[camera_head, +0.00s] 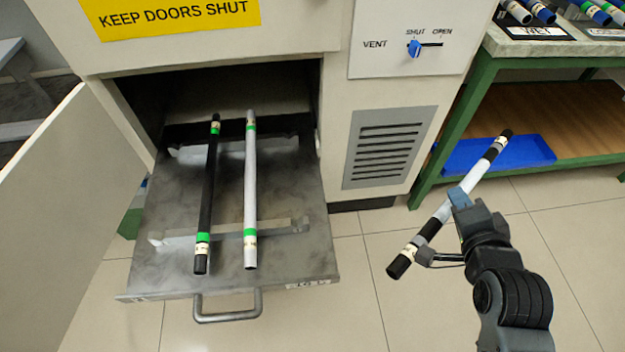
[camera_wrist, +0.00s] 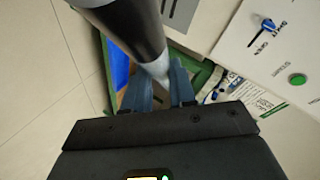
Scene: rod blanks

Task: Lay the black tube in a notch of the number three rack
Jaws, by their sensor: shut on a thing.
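My gripper (camera_head: 442,226) is shut on a white tube with black ends and a black section (camera_head: 462,190), held tilted in the air right of the oven. In the wrist view, the held tube (camera_wrist: 130,30) passes between the fingers (camera_wrist: 160,92), its near part black and farther part pale. A black tube with green bands (camera_head: 208,185) lies on a pulled-out metal tray (camera_head: 150,275). It rests across two notched rack bars (camera_head: 160,239), beside a white tube with green bands (camera_head: 250,185). The tray's small label is too small to read.
The oven door (camera_head: 60,210) stands open at left. A vent panel has a blue slider (camera_head: 414,48) near SHUT. At right, a green bench (camera_head: 440,165) holds more tubes above labelled cards and a blue bin (camera_head: 500,154) on its lower shelf. Floor between tray and bench is clear.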

